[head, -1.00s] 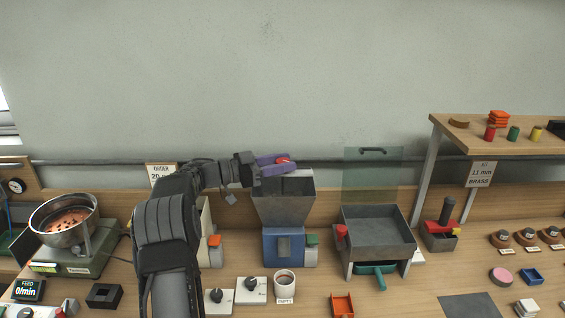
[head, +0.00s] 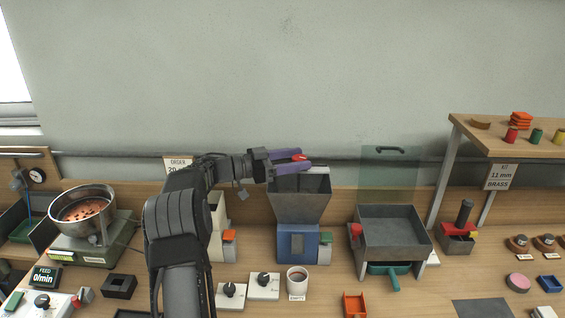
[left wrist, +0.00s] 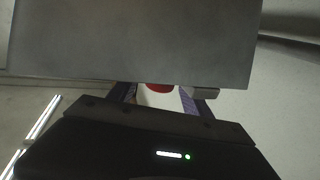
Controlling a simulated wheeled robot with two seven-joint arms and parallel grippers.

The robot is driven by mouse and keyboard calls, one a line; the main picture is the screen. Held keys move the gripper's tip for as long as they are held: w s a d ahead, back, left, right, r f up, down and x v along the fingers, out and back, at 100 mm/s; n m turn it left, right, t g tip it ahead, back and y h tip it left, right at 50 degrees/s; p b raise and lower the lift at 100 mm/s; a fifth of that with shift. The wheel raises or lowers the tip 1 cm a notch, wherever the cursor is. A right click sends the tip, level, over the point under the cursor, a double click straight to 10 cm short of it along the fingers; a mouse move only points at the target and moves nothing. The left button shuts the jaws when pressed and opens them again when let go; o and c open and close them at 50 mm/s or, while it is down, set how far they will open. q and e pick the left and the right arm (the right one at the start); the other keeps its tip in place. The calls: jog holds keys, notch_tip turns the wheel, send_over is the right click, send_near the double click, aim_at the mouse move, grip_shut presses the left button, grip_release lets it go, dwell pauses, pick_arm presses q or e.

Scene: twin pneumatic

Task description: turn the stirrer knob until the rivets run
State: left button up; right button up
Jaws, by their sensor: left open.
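My left gripper (head: 318,162) has its purple fingers apart above the grey hopper (head: 298,205) on the blue machine. A small red piece (head: 299,157) shows between the fingers; whether they touch it is unclear. It also shows in the left wrist view (left wrist: 160,87), partly behind a large grey plate. Copper-coloured rivets (head: 85,211) lie in the steel bowl (head: 71,223) at the left. The feed display (head: 45,277) reads 0/min. Dark knobs sit on the left white box (head: 42,300) and on two white plates (head: 231,291) (head: 264,281); I cannot tell which is the stirrer's. My right gripper is out of view.
A white cup (head: 297,280) stands right of the knob plates, with an orange tray (head: 355,305) beyond. A grey bin on legs (head: 392,240) and a wooden shelf (head: 480,140) stand to the right. My left arm covers part of the bench.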

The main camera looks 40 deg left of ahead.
pick_arm(q)
jog(key=b+v, duration=0.2)
jog(key=v, duration=0.5)
jog(key=shift+r, duration=0.1)
jog(key=shift+w, duration=0.1)
